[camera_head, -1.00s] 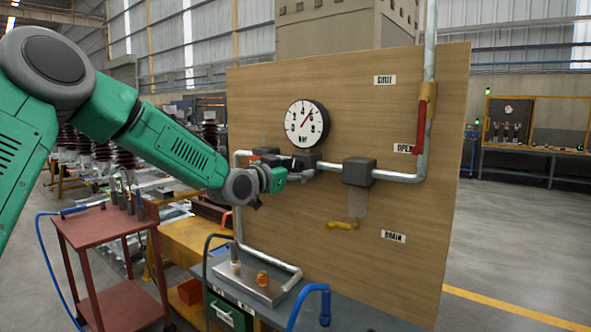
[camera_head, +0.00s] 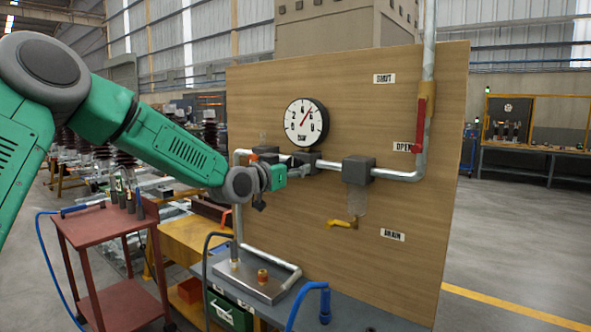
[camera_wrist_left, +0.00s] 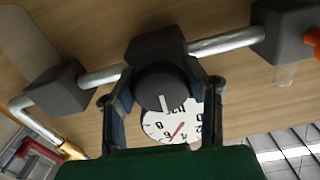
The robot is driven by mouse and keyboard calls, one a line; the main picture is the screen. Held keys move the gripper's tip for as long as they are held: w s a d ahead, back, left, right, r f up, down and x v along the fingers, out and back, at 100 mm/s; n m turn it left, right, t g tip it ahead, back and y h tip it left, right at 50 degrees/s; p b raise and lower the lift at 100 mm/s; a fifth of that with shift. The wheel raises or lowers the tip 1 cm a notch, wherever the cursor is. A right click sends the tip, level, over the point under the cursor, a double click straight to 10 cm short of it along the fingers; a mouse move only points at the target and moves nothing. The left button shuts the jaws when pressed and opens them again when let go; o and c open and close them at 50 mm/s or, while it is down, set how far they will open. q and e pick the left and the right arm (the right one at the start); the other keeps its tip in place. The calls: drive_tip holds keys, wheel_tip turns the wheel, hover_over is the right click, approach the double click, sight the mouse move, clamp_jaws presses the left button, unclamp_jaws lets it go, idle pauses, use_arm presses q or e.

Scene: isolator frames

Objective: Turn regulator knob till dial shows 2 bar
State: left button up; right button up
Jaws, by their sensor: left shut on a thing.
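The round white pressure dial (camera_head: 306,122) is on the wooden panel, its red needle pointing to the upper right, roughly between 4 and 6. The dark regulator body (camera_head: 307,158) sits on the pipe just below it. My left gripper (camera_head: 293,172) reaches the regulator from the left. In the left wrist view the dark grey round knob (camera_wrist_left: 160,87) with a white mark lies between the fingers, and my left gripper (camera_wrist_left: 163,95) is shut on it. That view shows the dial (camera_wrist_left: 172,126) upside down, partly covered by the knob. My right gripper is not in view.
A second dark block (camera_head: 358,170) is on the pipe to the right, with a clear bowl and yellow handle (camera_head: 342,224) below. A red lever (camera_head: 420,126) is beside the OPEN label. A red cart (camera_head: 107,222) stands at the left.

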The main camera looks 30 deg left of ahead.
use_arm(q)
drive_tip(key=n, duration=0.5)
drive_tip(key=shift+n+b, duration=0.3)
drive_tip(key=n+b, duration=0.1)
drive_tip(key=n, duration=0.4)
drive_tip(key=shift+n+b, duration=0.3)
drive_tip(key=shift+b, duration=0.1)
drive_tip(key=n+b, duration=0.2)
drive_tip(key=n, duration=0.3)
drive_tip(key=shift+r, duration=0.1)
drive_tip(key=n+b, duration=0.3)
drive_tip(key=n, duration=0.3)
drive_tip(key=shift+n, duration=0.3)
drive_tip(key=o, duration=1)
drive_tip(key=shift+c, duration=0.2)
drive_tip(key=shift+o, duration=1.1)
drive_tip(key=shift+a, duration=0.2)
